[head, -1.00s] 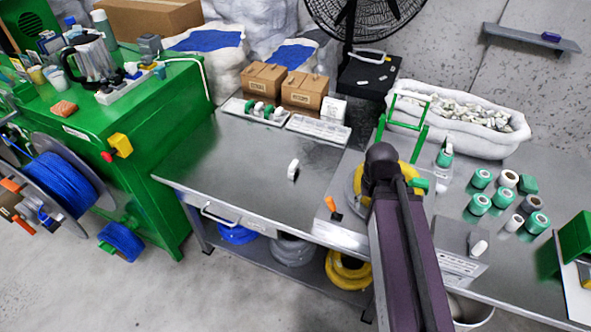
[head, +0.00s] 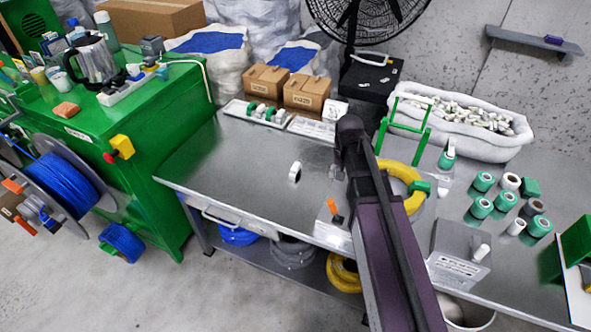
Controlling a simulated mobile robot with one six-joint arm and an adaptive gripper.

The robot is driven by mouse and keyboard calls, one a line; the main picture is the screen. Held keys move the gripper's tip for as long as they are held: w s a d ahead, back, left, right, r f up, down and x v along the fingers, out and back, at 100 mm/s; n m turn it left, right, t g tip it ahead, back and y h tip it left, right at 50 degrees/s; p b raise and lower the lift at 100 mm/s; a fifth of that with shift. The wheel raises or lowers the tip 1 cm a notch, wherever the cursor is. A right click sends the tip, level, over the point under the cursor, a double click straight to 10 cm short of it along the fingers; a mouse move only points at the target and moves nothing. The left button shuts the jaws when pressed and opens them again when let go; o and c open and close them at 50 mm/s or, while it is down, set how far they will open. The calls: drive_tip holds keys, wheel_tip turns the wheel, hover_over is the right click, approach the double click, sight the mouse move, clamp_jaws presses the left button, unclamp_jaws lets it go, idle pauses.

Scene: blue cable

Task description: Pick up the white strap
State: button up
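A small white ring-shaped piece, which looks like the white strap (head: 295,171), stands on the bare middle of the metal table (head: 230,165). My arm reaches in from the lower right, its purple link crossing the table's front edge. My gripper (head: 335,172) is mostly hidden behind the arm's dark end; only a small grey part shows, to the right of the white strap and apart from it. Whether its fingers are open or shut does not show.
A yellow cable coil (head: 411,178) lies right of my arm. An orange-handled tool (head: 333,208) is near the front edge. Green and white tape rolls (head: 480,206) stand at the right. Cardboard boxes (head: 307,91) and a white tray (head: 257,113) line the back. The table's left half is clear.

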sight(295, 166)
drive_tip(key=w+a+m, duration=0.2)
drive_tip(key=w+a, duration=1.2)
drive_tip(key=a, duration=0.1)
drive_tip(key=shift+w, duration=0.25)
drive_tip(key=shift+a+f, duration=0.1)
drive_tip(key=shift+f, duration=0.05)
wheel_tip(295, 166, down, 8)
drive_tip(key=b, duration=0.8)
drive_tip(key=shift+f+b, duration=0.2)
drive_tip(key=shift+b, duration=0.15)
drive_tip(key=shift+f, duration=0.1)
drive_tip(key=shift+f+b, duration=2.5)
drive_tip(key=shift+b, duration=0.1)
drive_tip(key=c, duration=0.9)
drive_tip(key=shift+c, duration=0.3)
